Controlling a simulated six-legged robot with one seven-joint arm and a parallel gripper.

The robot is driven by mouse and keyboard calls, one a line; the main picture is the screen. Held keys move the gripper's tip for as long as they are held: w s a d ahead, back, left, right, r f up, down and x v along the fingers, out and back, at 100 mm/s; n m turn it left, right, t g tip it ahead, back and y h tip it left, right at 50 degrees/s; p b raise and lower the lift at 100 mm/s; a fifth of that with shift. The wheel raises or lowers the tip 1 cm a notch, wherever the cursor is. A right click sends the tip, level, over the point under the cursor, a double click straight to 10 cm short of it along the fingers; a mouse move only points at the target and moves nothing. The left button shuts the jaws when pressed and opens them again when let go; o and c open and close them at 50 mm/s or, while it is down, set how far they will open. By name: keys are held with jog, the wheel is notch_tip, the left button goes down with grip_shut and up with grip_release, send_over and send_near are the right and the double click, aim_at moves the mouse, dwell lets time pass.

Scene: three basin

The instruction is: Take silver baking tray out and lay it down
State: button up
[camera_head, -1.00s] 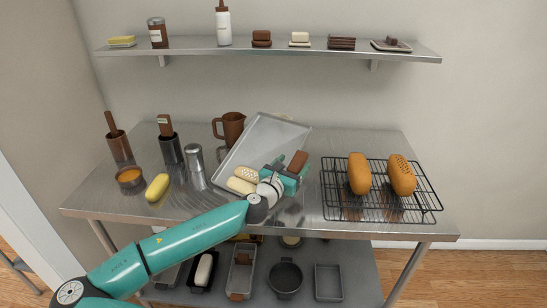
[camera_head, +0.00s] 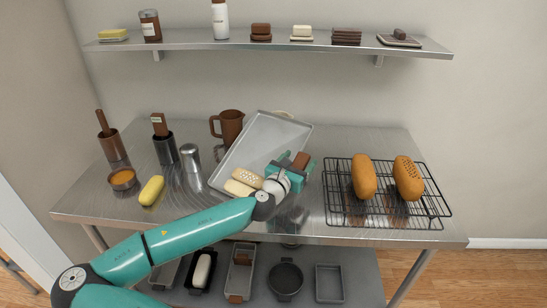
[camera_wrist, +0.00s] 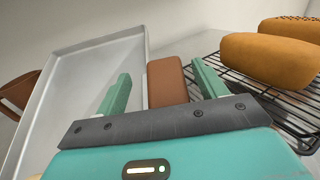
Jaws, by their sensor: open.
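The silver baking tray (camera_head: 262,142) is on the steel table (camera_head: 365,138), set at a slant near the middle. I cannot tell whether it lies fully flat. It also fills the left of the wrist view (camera_wrist: 82,85). My gripper (camera_head: 297,162) is open at the tray's right side, with its fingers pointing away from me. A brown block (camera_wrist: 167,82) shows between and beyond the fingers in the wrist view. I cannot tell whether the fingers touch the tray or the block.
Two pale bread pieces (camera_head: 239,187) sit by the tray's near edge. A black wire rack (camera_head: 340,205) with two brown loaves (camera_head: 363,176) stands at right. A brown jug (camera_head: 230,126) is behind the tray. Tins and a yellow loaf (camera_head: 151,190) are at left.

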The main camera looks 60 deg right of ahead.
jog(key=shift+s+d+r, duration=0.1)
jog(key=shift+s+r, duration=0.1)
jog(key=shift+w+d+f, duration=0.1)
jog(key=shift+d, duration=0.1)
jog(key=shift+a, duration=0.1)
jog(key=c, duration=1.5)
